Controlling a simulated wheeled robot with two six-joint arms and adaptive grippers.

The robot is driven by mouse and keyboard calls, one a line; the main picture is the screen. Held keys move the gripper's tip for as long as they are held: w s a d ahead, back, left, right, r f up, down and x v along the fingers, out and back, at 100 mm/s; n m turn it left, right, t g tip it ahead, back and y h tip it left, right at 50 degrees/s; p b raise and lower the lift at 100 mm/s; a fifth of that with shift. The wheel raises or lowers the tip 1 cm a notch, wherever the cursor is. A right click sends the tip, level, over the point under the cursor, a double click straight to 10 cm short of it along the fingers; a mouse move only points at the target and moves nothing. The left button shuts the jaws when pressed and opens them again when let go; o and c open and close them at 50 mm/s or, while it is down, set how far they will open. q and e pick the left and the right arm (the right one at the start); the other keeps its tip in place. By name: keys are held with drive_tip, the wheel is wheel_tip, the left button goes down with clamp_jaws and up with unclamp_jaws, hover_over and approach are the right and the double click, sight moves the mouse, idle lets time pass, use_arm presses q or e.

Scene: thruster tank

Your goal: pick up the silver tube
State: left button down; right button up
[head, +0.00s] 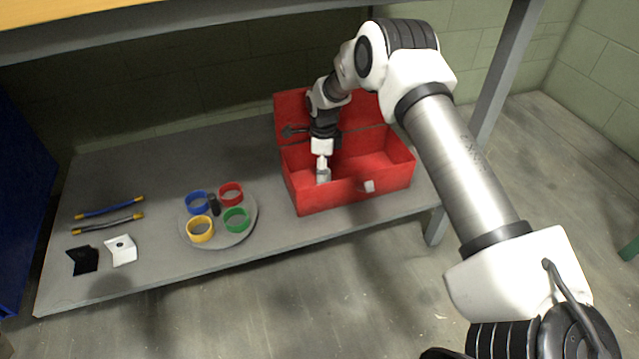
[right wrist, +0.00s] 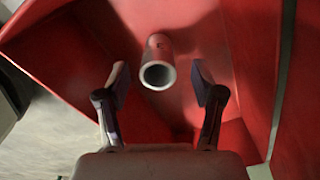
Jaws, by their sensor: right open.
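The silver tube (right wrist: 157,67) shows in the right wrist view inside the red toolbox (head: 328,199), its open round end facing the camera. My right gripper (right wrist: 160,88) is open, with one finger on each side of the tube's near end; gaps show on both sides, so the fingers do not touch it. In the head view my right gripper (head: 323,168) reaches down into the open box, near its front wall. There I cannot tell the tube apart from the fingers. My left gripper is in neither view.
The toolbox's raised lid stands behind the gripper, with walls all round. Left on the grey shelf (head: 150,165) are a round tray (head: 219,239) with coloured rings, two yellow-ended rods (head: 108,222), and black (head: 84,261) and white (head: 121,250) brackets. A tabletop (head: 90,22) hangs above.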

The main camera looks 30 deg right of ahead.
wheel_tip(320, 180, down, 5)
drive_tip(key=b, duration=0.3)
drive_tip(key=shift+s+b, duration=0.15)
drive_tip(key=shift+b, duration=0.2)
drive_tip(key=shift+r, duration=0.2)
drive_tip(key=shift+c, duration=0.3)
drive_tip(key=c, duration=1.2)
